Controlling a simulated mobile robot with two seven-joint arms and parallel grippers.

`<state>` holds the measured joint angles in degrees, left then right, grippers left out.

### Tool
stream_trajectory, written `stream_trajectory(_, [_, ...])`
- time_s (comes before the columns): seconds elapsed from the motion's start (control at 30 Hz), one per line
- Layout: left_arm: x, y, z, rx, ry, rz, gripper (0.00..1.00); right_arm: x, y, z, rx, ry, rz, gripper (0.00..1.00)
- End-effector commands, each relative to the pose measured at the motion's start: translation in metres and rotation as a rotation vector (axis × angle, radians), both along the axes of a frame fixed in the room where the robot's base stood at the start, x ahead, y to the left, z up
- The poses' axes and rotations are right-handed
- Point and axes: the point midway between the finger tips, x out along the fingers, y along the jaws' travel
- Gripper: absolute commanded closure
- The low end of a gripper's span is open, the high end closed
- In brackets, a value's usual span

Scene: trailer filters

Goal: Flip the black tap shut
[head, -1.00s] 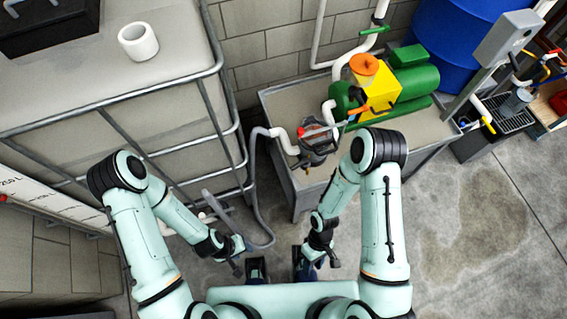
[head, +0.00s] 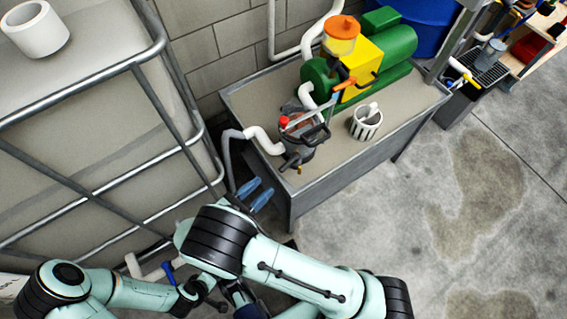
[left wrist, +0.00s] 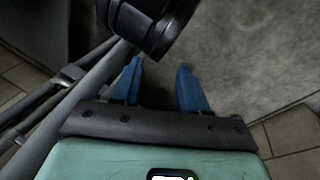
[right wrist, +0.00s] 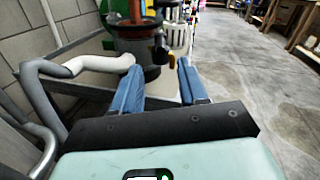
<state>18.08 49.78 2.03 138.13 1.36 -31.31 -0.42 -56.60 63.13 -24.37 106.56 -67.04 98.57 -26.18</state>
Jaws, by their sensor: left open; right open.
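A grey filter pot (head: 303,142) with a black handle and red knob stands on the near left corner of the bench. A small black fitting (head: 291,162) with a brass-coloured tip sits low on its near side; it looks like the black tap, but its lever position is unclear. It also shows in the right wrist view (right wrist: 160,50), beyond the fingertips. My right gripper (head: 255,191) is open and empty, just short of the bench corner and apart from the pot. My left gripper (left wrist: 159,67) is open and empty, low down; my right arm hides much of it in the head view.
A white hose (head: 262,138) runs into the pot's left side. A green and yellow pump (head: 365,62) and a white slotted cup (head: 366,122) share the bench. A caged tank (head: 90,120) fills the left. Floor to the right is clear.

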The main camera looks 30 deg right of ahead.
Motion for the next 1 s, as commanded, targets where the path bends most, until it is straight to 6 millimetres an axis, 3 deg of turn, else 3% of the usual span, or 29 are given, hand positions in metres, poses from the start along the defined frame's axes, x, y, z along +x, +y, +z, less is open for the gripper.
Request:
stream_trajectory(0.3, [0.012,0.006,-0.01,0.016,-0.031,0.013,0.57,0.019,-0.066,-0.002,0.002,0.002,-0.005,0.57])
stream_trajectory(0.5, [0.018,0.009,-0.014,0.024,-0.047,0.02,0.57,0.029,-0.094,-0.002,0.002,0.002,-0.005,0.57])
stream_trajectory(0.7, [0.021,0.011,-0.015,0.028,-0.054,0.022,0.57,0.032,-0.105,-0.001,0.003,0.002,-0.003,0.57])
stream_trajectory(0.97, [0.021,0.011,-0.015,0.028,-0.055,0.023,0.57,0.032,-0.106,-0.001,0.002,0.002,-0.003,0.57])
stream_trajectory(1.0, [0.021,0.011,-0.015,0.028,-0.055,0.023,0.57,0.032,-0.106,-0.001,0.002,0.002,-0.003,0.7])
